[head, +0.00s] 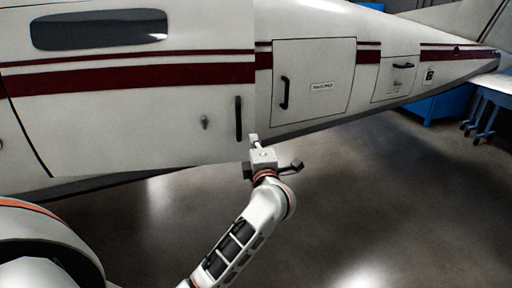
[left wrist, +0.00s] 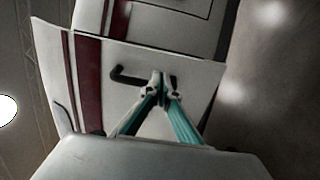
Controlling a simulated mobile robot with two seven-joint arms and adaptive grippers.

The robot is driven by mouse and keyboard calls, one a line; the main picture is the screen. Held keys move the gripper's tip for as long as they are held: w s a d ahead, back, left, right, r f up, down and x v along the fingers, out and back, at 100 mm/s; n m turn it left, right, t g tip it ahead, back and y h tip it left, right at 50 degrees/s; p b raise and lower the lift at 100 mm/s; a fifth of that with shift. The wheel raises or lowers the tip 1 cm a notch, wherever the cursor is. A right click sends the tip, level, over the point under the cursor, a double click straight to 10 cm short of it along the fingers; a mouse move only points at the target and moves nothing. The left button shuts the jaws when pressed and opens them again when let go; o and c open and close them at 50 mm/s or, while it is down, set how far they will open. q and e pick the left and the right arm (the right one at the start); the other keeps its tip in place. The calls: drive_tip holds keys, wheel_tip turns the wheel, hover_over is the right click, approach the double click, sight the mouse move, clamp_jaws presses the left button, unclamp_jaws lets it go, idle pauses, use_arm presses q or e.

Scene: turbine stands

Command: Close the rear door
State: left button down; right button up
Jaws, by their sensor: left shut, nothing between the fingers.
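The rear door (head: 130,115) is the large white panel with dark red stripes and a window at the left of the head view. Its stripes do not line up with those on the fuselage to its right, and it looks slightly ajar. In the left wrist view the door (left wrist: 120,100) stands out from the fuselage behind it. Its black handle (head: 238,118) is near its right edge; the handle also shows in the left wrist view (left wrist: 130,75). My left gripper (head: 254,141) is shut and empty, just below the handle near the door's edge. Whether it touches is unclear.
A smaller hatch (head: 313,100) with its own black handle is on the fuselage right of the door. A small panel (head: 396,78) is further right. Blue equipment (head: 435,106) and a stand (head: 490,90) are at the far right. The grey floor (head: 390,190) is clear.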

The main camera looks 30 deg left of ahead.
sight(249, 123)
use_arm(q)
drive_tip(key=x, duration=0.8)
drive_tip(key=shift+w+a, duration=0.2)
drive_tip(key=shift+w, duration=0.05)
